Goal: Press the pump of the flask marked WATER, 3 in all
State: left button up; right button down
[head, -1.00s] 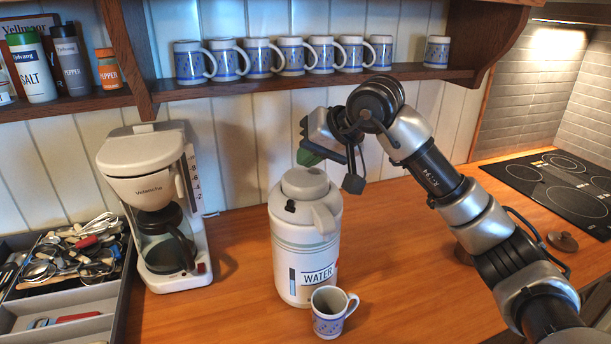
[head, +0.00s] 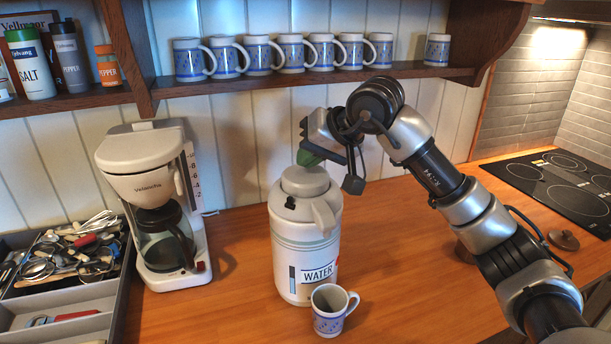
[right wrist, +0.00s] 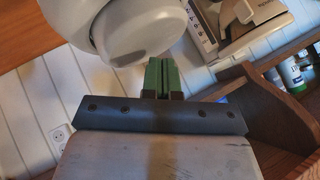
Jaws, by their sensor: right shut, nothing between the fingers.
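The white pump flask marked WATER (head: 305,245) stands upright on the counter, with its grey pump top (head: 305,180) and its spout toward the front right. A blue-patterned mug (head: 330,310) stands in front of it, below the spout. My right gripper (head: 309,158) is shut and empty, its green fingertips just above the back of the pump top; whether they touch it I cannot tell. In the right wrist view the green fingers (right wrist: 161,75) are together beside the flask's top (right wrist: 140,30). My left gripper is not in view.
A white coffee maker (head: 150,200) stands left of the flask. A grey utensil tray (head: 60,305) is at the far left. Several mugs stand on the shelf (head: 330,77) above. A hob (head: 560,180) is at the right. The counter between flask and hob is partly under my right arm.

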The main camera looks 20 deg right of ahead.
aim_at(309, 172)
jog(key=shift+f+b, duration=0.8)
jog(key=shift+f, duration=0.35)
dwell(1.0)
jog(key=shift+r, duration=0.1)
jog(key=shift+r+p, duration=0.95)
jog(key=shift+r, duration=0.4)
jog(key=shift+r+p, duration=1.7)
jog(key=shift+r, duration=0.85)
dwell(0.4)
